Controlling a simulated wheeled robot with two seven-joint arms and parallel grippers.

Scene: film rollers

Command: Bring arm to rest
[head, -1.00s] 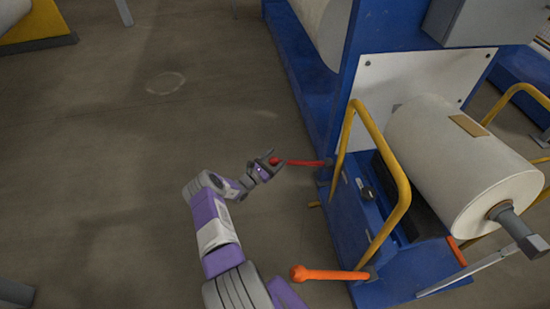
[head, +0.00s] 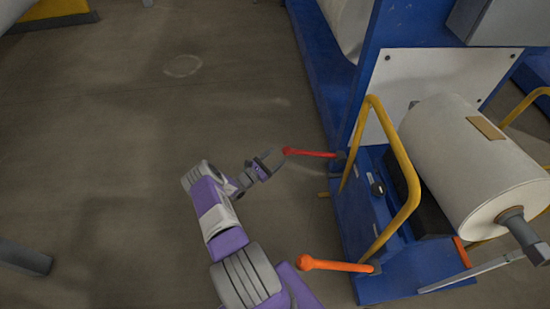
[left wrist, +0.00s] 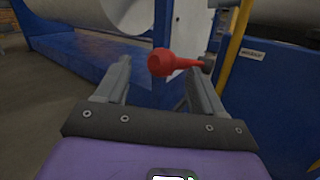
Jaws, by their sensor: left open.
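My left arm (head: 217,218), purple, white and grey, reaches up from the bottom of the head view. Its left gripper (head: 272,160) is open and empty, just left of the ball end of a red lever (head: 310,153). In the left wrist view the open fingers of the gripper (left wrist: 155,90) point forward, and the red lever (left wrist: 163,62) shows beyond and between them, with nothing held. My right gripper is in neither view.
An orange lever (head: 335,265) juts left from the blue machine base (head: 370,285). A yellow guard rail (head: 408,175) and a large white roll (head: 470,160) stand on the right. The grey floor (head: 120,150) on the left is largely clear.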

